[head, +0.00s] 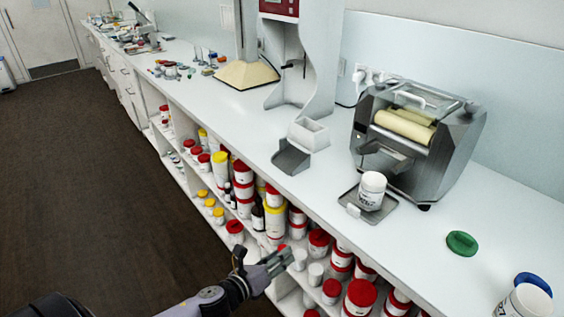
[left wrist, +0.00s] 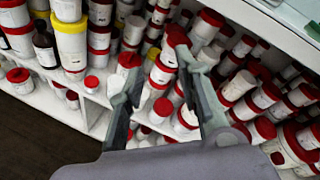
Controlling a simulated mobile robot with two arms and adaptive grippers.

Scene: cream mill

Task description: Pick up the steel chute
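A grey metal chute (head: 291,158), open and scoop-shaped, rests near the front edge of the white counter in the head view, left of the roller mill (head: 415,140). My left gripper (head: 284,258) is below and in front of the counter, beside the shelves of jars, apart from the chute. In the left wrist view my left gripper (left wrist: 156,62) has its two fingers spread, with only shelf jars behind them. The chute cannot be made out in the left wrist view. My right gripper is not in view.
A white open box (head: 308,132) stands against the back of the chute. A white jar (head: 372,190) stands on a small tray (head: 350,207) before the mill. A green lid (head: 462,243) lies to the right. Jars with red and yellow lids fill the shelves (head: 243,190) under the counter.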

